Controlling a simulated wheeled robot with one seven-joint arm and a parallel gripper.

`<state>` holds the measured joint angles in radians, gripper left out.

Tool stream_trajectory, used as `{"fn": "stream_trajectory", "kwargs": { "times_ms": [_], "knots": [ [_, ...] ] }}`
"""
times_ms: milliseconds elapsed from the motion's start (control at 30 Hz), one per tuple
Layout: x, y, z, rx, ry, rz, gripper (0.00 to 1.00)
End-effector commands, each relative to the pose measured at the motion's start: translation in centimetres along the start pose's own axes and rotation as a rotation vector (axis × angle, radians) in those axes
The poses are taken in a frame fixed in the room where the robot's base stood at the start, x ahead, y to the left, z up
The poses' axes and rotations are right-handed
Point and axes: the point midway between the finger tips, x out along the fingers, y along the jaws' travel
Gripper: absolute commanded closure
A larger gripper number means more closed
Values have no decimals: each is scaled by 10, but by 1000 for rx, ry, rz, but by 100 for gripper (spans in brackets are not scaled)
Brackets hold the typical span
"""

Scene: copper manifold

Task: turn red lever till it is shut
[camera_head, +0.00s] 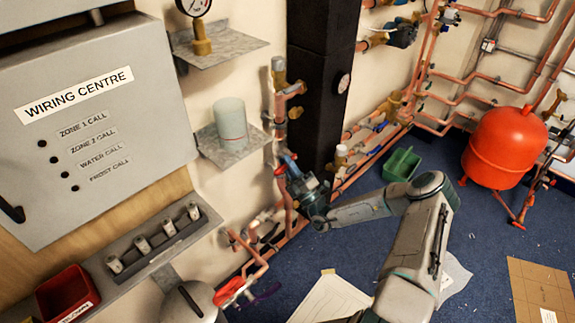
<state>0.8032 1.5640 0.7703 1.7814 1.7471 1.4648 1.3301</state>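A small red lever (280,170) shows on the copper pipework left of the black column, at the tip of my gripper (289,165). My gripper reaches in from the lower right, and its fingers are very close to the lever. I cannot tell whether they touch it or how far apart they are. The valve body under the lever is partly hidden by the gripper. Another red handle (229,291) shows lower down, near the bottom left, away from my gripper.
A grey wiring centre box (110,185) and small shelves, one with a pale cup (230,118), are on the left wall. A black column (320,75) stands behind my gripper. A green crate (402,163) and a red tank (498,145) are at the right. Blue floor lies open between.

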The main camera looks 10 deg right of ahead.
Motion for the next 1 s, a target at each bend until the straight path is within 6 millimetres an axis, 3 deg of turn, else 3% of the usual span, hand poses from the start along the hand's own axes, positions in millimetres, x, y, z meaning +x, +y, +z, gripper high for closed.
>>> {"fn": "stream_trajectory", "kwargs": {
  "times_ms": [67, 467, 1000],
  "knots": [
    [1, 1, -1, 1, 2, 4, 64],
    [-9, 0, 1, -2, 0, 0, 64],
    [-118, 0, 0, -1, -1, 1, 64]
  ]
}}
